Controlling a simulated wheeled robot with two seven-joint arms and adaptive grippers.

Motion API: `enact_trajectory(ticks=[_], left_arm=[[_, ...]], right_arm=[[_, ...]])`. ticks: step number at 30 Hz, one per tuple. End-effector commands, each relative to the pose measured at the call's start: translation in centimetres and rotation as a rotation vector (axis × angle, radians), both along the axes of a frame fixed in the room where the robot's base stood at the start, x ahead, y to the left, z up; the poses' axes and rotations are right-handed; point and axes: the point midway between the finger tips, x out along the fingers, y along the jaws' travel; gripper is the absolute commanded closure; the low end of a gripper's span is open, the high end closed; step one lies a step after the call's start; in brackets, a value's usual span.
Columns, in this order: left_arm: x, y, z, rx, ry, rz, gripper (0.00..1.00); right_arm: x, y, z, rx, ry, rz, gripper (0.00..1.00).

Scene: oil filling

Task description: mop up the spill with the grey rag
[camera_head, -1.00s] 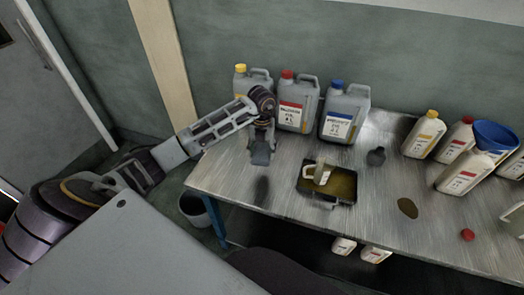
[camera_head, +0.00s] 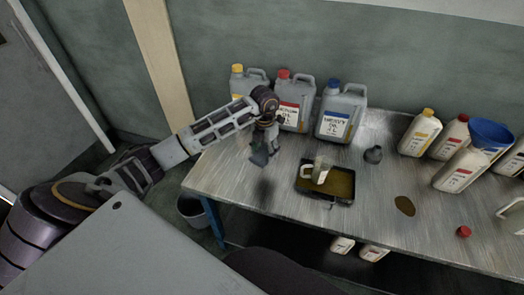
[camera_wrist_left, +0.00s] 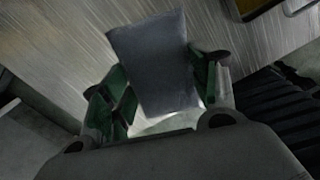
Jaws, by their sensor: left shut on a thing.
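The grey rag (camera_head: 259,157) hangs from my left gripper (camera_head: 267,143) in the head view, held above the left part of the metal table, with a dark shadow below it. In the left wrist view the rag (camera_wrist_left: 152,58) is a flat grey piece between the fingers of the left gripper (camera_wrist_left: 158,92), which is shut on it. The spill (camera_head: 404,206) is a small brown patch on the table, well to the right of the rag and apart from it. My right gripper is in neither view.
A dark, small vessel (camera_head: 373,155) and a red cap (camera_head: 464,231) are near the spill. Large cans (camera_head: 334,126) and bottles (camera_head: 420,133), one with a blue funnel (camera_head: 491,134), line the back.

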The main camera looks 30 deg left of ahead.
Motion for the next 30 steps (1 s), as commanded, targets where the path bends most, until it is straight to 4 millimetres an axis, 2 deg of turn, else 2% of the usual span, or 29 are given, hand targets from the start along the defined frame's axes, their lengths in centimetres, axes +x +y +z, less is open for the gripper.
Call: enact_trajectory(ticks=[30], left_arm=[[0.2, -3.7, 0.9, 0.002, -0.013, -0.934, 0.59]], right_arm=[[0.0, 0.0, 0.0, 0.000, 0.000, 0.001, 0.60]])
